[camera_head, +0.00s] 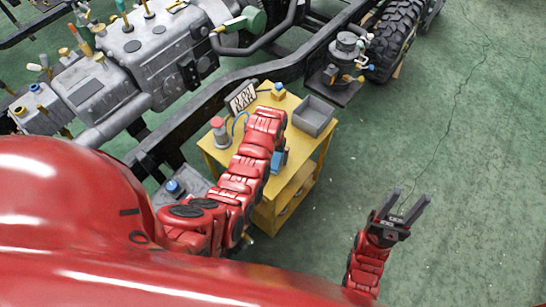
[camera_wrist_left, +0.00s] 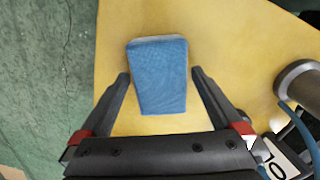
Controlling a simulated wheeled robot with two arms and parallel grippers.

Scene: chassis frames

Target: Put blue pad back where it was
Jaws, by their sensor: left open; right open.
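The blue pad (camera_wrist_left: 160,80) lies on the yellow table top (camera_wrist_left: 225,30) in the left wrist view, close to the table's edge. My left gripper (camera_wrist_left: 160,74) is open, with one finger on each side of the pad's lower part in the picture. I cannot tell how high the fingers are above the table. In the head view a blue patch, apparently the pad (camera_head: 278,162), shows beside my left forearm, which hides the left gripper. My right gripper (camera_head: 408,203) is open and empty above the green floor, right of the table.
A grey bin (camera_head: 313,116), a red-topped cylinder (camera_head: 219,131), a black-and-white panel (camera_head: 242,96) and a small yellow-blue part (camera_head: 278,91) stand on the table. A chassis frame with an engine (camera_head: 150,50) lies behind. Open floor is at the right.

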